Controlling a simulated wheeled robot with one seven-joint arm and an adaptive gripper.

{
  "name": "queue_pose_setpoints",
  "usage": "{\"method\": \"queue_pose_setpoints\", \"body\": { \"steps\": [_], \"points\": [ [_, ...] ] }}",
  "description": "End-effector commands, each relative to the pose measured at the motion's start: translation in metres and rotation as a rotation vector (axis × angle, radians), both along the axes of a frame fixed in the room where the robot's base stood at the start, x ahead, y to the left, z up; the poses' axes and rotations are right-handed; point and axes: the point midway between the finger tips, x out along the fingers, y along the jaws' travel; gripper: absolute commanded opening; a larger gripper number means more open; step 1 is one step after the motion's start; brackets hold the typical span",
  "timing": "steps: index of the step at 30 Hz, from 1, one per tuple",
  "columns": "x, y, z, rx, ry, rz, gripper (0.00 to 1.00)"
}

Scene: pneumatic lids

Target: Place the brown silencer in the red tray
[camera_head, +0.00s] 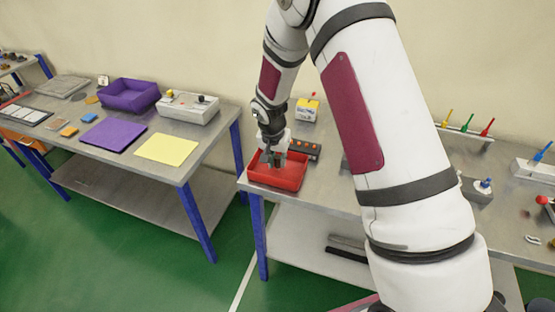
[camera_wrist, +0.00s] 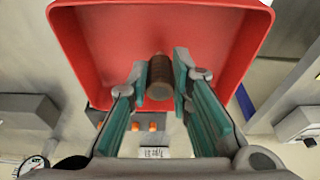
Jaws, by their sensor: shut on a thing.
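The brown silencer (camera_wrist: 160,76) is a short ribbed brown cylinder with a pale end, between my fingertips in the wrist view. My gripper (camera_wrist: 160,85) is shut on it. The red tray (camera_wrist: 92,50) lies beyond the silencer in the wrist view. In the head view the red tray (camera_head: 277,180) stands at the left front corner of the right table, and my gripper (camera_head: 274,158) points down over it. The silencer is too small to make out in the head view. I cannot tell whether it touches the tray floor.
A dark block with orange buttons (camera_head: 304,149) stands right behind the tray. A yellow and white box (camera_head: 307,110) is farther back. The left table holds a purple bin (camera_head: 128,94) and a pale yellow mat (camera_head: 167,149). A gap separates the tables.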

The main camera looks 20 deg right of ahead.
Motion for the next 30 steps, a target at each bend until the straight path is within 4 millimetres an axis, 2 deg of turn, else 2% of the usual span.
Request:
{"method": "queue_pose_setpoints", "body": {
  "steps": [5,6,9,17,21,26,30],
  "points": [
    [0.0,0.0,-0.003,0.001,0.001,0.0,0.0],
    [0.0,0.0,-0.003,0.001,0.001,0.0,0.22],
    [0.0,0.0,-0.003,0.001,0.001,0.0,0.4],
    [0.0,0.0,-0.003,0.001,0.001,0.0,0.4],
    [0.0,0.0,0.004,0.0,0.0,0.0,0.4],
    [-0.003,0.004,0.025,0.001,-0.004,0.0,0.4],
    [-0.009,0.008,0.051,0.001,-0.004,0.001,0.4]
  ]
}}
